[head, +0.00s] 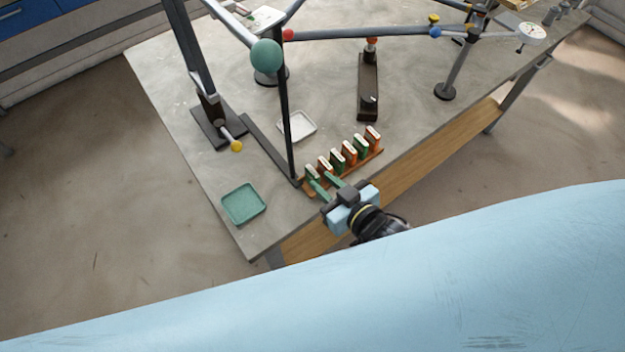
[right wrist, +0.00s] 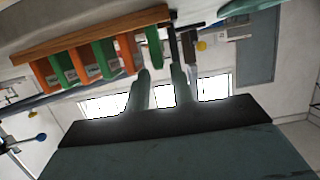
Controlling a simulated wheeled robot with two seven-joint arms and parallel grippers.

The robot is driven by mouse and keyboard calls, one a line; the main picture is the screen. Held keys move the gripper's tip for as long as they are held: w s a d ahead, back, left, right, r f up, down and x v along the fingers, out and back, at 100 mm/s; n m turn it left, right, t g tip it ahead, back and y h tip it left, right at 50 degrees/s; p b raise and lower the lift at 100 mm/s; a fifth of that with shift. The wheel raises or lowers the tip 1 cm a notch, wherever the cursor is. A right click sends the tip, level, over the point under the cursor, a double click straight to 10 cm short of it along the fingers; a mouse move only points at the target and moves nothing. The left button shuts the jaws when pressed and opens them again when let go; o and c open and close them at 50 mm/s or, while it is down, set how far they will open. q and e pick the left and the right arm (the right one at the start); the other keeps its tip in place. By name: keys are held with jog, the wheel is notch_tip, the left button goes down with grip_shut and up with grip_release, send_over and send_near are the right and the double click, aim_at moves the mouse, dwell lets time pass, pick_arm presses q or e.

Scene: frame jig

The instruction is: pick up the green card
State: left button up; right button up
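The wooden card rack (head: 343,172) stands at the table's near edge, with green and orange cards alternating in it. The green card (head: 311,172) at its left end is nearest my right gripper (head: 322,180). In the right wrist view the rack (right wrist: 90,37) appears at the top and this green card (right wrist: 153,46) is the rightmost one. My right gripper's two green fingers (right wrist: 161,70) are apart, with nothing between them lower down. The card's end is close to the fingertips, nearer the left one; I cannot tell whether they touch. My left gripper is not in view.
A green tray (head: 243,204) lies on the table left of the rack, and a white tray (head: 298,125) behind it. A dark upright post (head: 287,130) stands just left of the rack.

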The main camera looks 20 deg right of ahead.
aim_at(318, 178)
jog(key=shift+b+x, duration=2)
jog(key=shift+x, duration=0.7)
jog(key=shift+f, duration=0.1)
grip_shut()
